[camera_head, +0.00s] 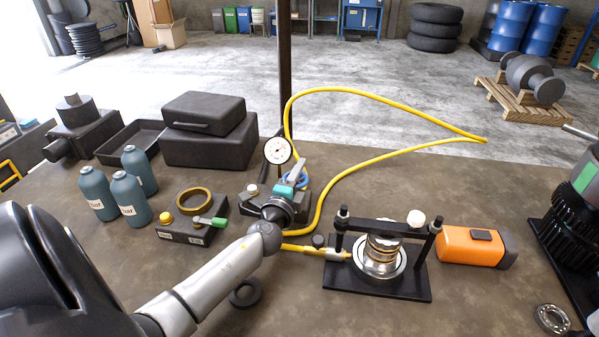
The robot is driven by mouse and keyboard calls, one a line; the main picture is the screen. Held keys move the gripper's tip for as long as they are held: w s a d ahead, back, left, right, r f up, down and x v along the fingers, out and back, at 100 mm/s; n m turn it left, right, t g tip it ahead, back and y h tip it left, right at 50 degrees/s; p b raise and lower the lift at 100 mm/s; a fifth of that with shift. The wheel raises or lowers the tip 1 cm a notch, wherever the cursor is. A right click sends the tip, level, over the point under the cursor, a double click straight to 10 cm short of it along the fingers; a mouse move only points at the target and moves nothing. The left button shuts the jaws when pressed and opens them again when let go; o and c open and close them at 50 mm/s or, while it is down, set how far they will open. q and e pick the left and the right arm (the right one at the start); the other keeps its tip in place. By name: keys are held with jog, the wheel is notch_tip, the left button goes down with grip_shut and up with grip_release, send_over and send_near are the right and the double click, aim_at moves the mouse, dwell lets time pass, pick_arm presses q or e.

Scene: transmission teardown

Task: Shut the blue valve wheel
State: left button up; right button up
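The blue valve wheel (303,181) shows only in part, as a blue rim behind my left gripper (294,175). It is on a dark block with a round white dial gauge (277,150) standing at its left. My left arm reaches in from the lower left, and the gripper is right at the wheel, overlapping it in the picture. Its fingers are seen from behind and hide most of the wheel, so I cannot tell whether they touch it or how far they are open. My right gripper is not in view.
A yellow hose (389,93) loops from the valve area across the bench to a black press frame (410,287). A block with a green-handled lever (210,221) and several teal bottles (130,195) stand left. An orange box (470,247) is at right. Bare bench lies behind the press.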

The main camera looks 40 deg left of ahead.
pick_arm(q)
grip_shut()
dwell(0.3)
jog(key=shift+d+f+m+t+h+b, duration=0.15)
jog(key=shift+m+t+h+b, duration=0.25)
jog(key=shift+m+h+b, duration=0.6)
jog(key=shift+d+m+h+b, duration=0.15)
jog(key=shift+m+h+b, duration=0.25)
jog(key=shift+h+b, duration=0.5)
jog(key=shift+d+h, duration=0.1)
jog(key=shift+h, duration=0.4)
grip_release()
